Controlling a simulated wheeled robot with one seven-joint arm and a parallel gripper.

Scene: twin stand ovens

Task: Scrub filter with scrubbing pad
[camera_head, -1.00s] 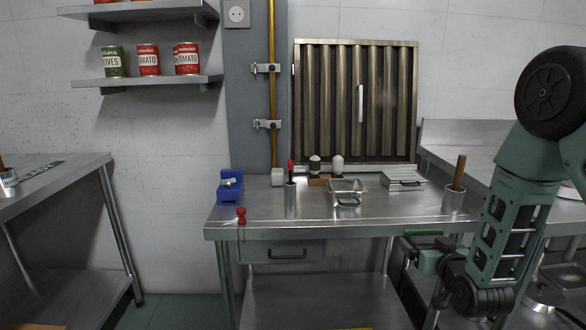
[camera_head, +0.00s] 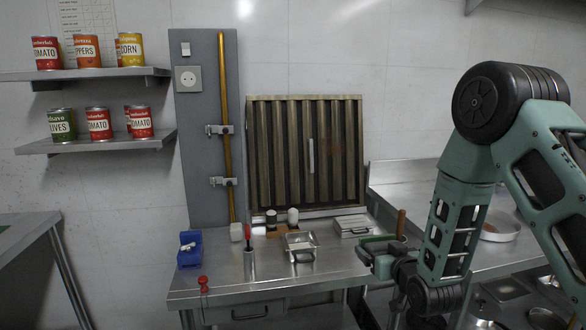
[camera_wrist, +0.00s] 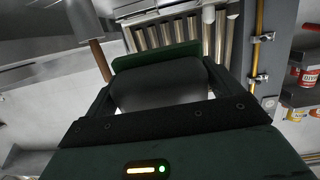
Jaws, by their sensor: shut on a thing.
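The filter (camera_head: 280,150) is a tall brass-coloured ribbed panel with a pale handle. It leans upright against the wall at the back of the steel table, with a faint brown stain right of the handle. In the wrist view the filter (camera_wrist: 150,40) shows beyond my gripper. My gripper (camera_head: 376,252) is shut on the green scrubbing pad (camera_head: 383,239), at the right part of the table and well apart from the filter. In the wrist view the pad (camera_wrist: 157,54) lies across the fingertips; the grey body between the fingers hides part of the view.
The steel table (camera_head: 215,285) carries a blue holder (camera_head: 189,250), a steel cup (camera_head: 250,266), a small metal basket (camera_head: 299,242) and a flat metal box (camera_head: 352,226). A brown handle (camera_head: 401,222) stands close behind my gripper. Shelves with cans (camera_head: 97,123) are at left.

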